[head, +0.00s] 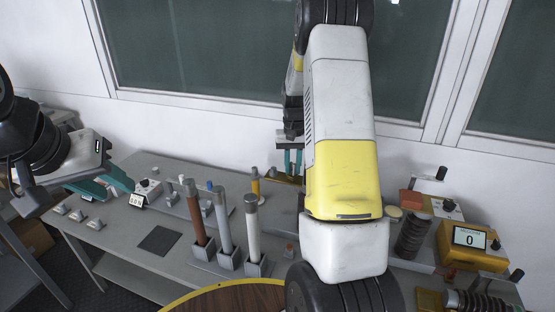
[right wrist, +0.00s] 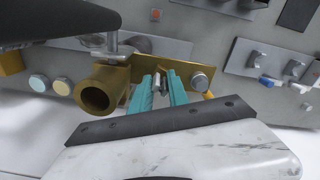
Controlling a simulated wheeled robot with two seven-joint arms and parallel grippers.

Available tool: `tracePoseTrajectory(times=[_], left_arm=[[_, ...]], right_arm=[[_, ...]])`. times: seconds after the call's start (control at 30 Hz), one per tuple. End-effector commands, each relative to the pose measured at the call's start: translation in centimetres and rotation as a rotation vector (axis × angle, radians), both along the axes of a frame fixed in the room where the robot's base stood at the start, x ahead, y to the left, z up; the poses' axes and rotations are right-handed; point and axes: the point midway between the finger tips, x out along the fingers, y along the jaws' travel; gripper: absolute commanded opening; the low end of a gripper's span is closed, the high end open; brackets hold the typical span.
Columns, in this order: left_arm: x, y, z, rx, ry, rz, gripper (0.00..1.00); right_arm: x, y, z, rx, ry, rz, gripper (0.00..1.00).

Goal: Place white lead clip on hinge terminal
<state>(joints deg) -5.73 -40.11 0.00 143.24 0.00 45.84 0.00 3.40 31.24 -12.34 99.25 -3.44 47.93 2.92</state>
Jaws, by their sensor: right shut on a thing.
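My right gripper (head: 293,172) points down behind my large right arm in the head view. In the right wrist view its teal fingers (right wrist: 161,88) are closed on a small pale metallic piece, the lead clip (right wrist: 161,82); its white colour is hard to confirm. The fingertips are at the brass hinge terminal (right wrist: 142,68), which has a wide brass tube (right wrist: 98,92) on one side and a round metal knob (right wrist: 199,81) on the other. Whether the clip touches the brass cannot be told. My left gripper (head: 124,186) is open and empty above the bench's left end.
Brown (head: 194,212), grey (head: 223,222) and white (head: 252,228) tubes stand upright in holders mid-bench. A yellow meter (head: 470,240) reading 0 and a ribbed coil (head: 412,236) are at right. A dark flat pad (head: 159,240) lies left. My right arm hides the centre.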

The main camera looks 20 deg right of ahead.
Motion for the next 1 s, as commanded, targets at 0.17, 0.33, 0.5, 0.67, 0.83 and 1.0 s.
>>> tracePoseTrajectory(times=[0.17,0.33,0.5,0.67,0.83,1.0], left_arm=[[0.0,0.0,0.0,0.0,0.0,0.0,0.36],[0.0,0.0,0.0,0.0,0.0,0.0,0.36],[0.0,0.0,0.0,0.0,0.0,0.0,0.36],[0.0,0.0,0.0,0.0,0.0,0.0,0.36],[0.0,0.0,0.0,0.0,0.0,0.0,0.36],[0.0,0.0,0.0,0.0,0.0,0.0,0.36]], right_arm=[[0.0,0.0,0.0,0.0,-0.002,0.0,0.0],[0.0,0.0,-0.4,0.0,0.0,0.0,0.0],[0.0,0.0,-0.3,0.0,-0.001,0.0,0.42],[0.0,0.0,-0.3,0.0,-0.001,0.0,0.42],[0.1,0.0,0.2,0.0,-0.003,0.0,0.42],[0.1,0.0,2.7,-0.001,-0.006,0.001,0.42]])
